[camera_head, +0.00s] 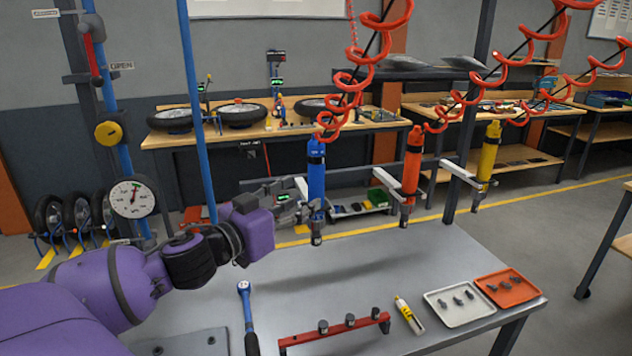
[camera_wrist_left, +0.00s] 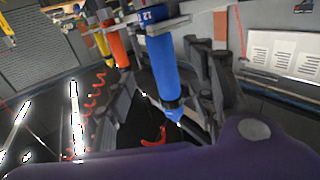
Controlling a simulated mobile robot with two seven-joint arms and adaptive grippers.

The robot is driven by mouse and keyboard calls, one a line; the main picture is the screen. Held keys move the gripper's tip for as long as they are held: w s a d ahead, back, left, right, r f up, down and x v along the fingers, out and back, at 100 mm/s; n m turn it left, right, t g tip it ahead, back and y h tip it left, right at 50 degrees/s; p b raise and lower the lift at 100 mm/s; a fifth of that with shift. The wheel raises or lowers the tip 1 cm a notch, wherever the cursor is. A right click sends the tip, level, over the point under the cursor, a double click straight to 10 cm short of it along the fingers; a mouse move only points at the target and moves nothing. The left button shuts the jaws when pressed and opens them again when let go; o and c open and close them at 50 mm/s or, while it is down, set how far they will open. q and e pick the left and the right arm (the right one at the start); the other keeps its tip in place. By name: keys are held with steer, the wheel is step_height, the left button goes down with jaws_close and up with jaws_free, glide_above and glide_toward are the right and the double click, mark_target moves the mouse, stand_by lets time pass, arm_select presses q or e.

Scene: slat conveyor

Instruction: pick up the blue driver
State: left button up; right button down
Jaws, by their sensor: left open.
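The blue driver (camera_head: 316,178) hangs upright from a red coiled hose, beside the orange driver (camera_head: 412,160) and the yellow driver (camera_head: 488,155). My left gripper (camera_head: 302,205) reaches in from the left, with its fingers at the lower part of the blue driver. In the left wrist view the blue driver (camera_wrist_left: 162,65) shows large, between the dark fingers of my open left gripper. Whether a finger touches it I cannot tell. My right gripper is not in view.
A grey metal table (camera_head: 380,260) lies below. A blue vertical pole (camera_head: 195,110) stands left.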

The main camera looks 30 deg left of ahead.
mark_target(311, 191)
arm_select(q)
steer(key=shift+w+d+r, duration=0.1)
steer(key=shift+w+d, duration=0.1)
steer(key=shift+w, duration=0.25)
steer(key=shift+w+d+r, duration=0.1)
steer(key=shift+w+d, duration=0.05)
steer(key=shift+w, duration=0.3)
steer(key=w, duration=0.4)
steer(key=shift+w+a+f+b, duration=0.15)
steer(key=shift+w+a+b, duration=0.1)
steer(key=shift+b, duration=0.1)
steer(key=shift+w, duration=0.25)
steer(key=shift+w+d, duration=0.1)
steer(key=shift+w, duration=0.1)
steer(key=c, duration=1.2)
jaws_close()
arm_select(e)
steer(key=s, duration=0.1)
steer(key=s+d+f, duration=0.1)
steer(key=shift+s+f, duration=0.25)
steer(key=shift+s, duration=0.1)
